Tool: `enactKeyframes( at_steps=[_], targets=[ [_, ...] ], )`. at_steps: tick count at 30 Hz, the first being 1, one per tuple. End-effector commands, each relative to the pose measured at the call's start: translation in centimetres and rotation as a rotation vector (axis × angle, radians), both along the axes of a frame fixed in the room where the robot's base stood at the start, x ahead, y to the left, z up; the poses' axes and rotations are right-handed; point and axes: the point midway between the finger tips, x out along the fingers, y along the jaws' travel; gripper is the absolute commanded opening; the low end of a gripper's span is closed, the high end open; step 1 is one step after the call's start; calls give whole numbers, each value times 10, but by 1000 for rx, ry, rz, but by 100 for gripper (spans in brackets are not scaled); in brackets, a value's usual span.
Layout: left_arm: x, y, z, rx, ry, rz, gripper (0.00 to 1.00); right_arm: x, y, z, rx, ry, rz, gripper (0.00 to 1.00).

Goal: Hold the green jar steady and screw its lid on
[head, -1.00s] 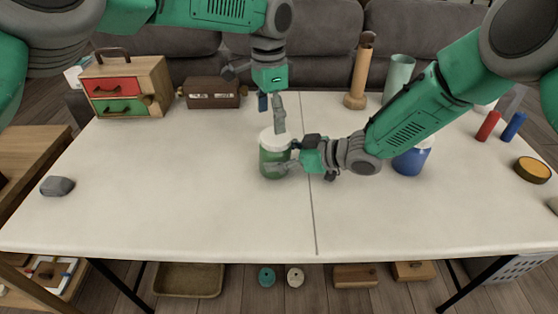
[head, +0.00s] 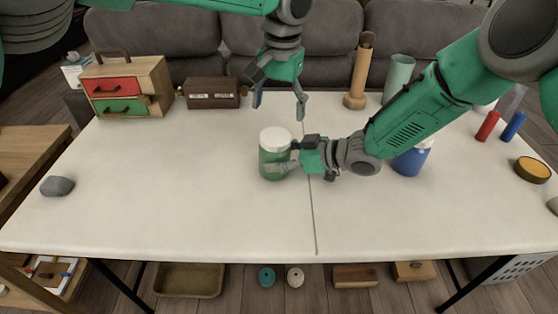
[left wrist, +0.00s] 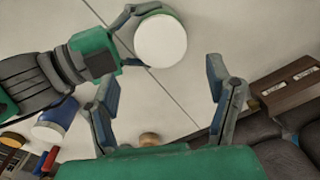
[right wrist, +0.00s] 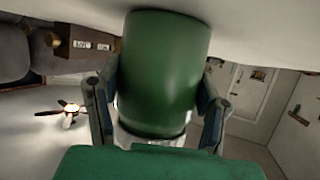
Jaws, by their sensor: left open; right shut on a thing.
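The green jar (head: 271,164) stands upright on the white table with its white lid (head: 275,138) seated on top. My right gripper (head: 284,166) is shut on the jar from the right side; the right wrist view shows the green jar body (right wrist: 165,75) between its two fingers. My left gripper (head: 279,106) is open and empty, above the table behind the jar and a little higher than the lid. In the left wrist view the round white lid (left wrist: 160,41) lies beyond the open fingers, apart from them. I cannot tell how tightly the lid sits.
A blue jar (head: 411,160) stands right of the jar, partly behind my right arm. A wooden drawer box (head: 127,86), a brown box (head: 212,92) and a wooden cylinder (head: 359,78) stand at the back. A grey stone (head: 57,186) lies at left. The front of the table is clear.

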Motion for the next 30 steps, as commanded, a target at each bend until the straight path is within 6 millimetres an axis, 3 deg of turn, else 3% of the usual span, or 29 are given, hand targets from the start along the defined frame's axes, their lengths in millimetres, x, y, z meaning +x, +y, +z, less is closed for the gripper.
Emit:
enactKeyframes(
  at_steps=[5, 18, 30],
  targets=[
    [0, 1, -9, 1, 2, -2, 73, 0, 0, 1, 1, -1, 0, 0],
    [3, 4, -71, 0, 1, -1, 73, 0, 0, 1, 1, -1, 0, 0],
    [4, 4, -80, 0, -1, -1, 73, 0, 0, 1, 1, -2, 0, 0]
  ],
)
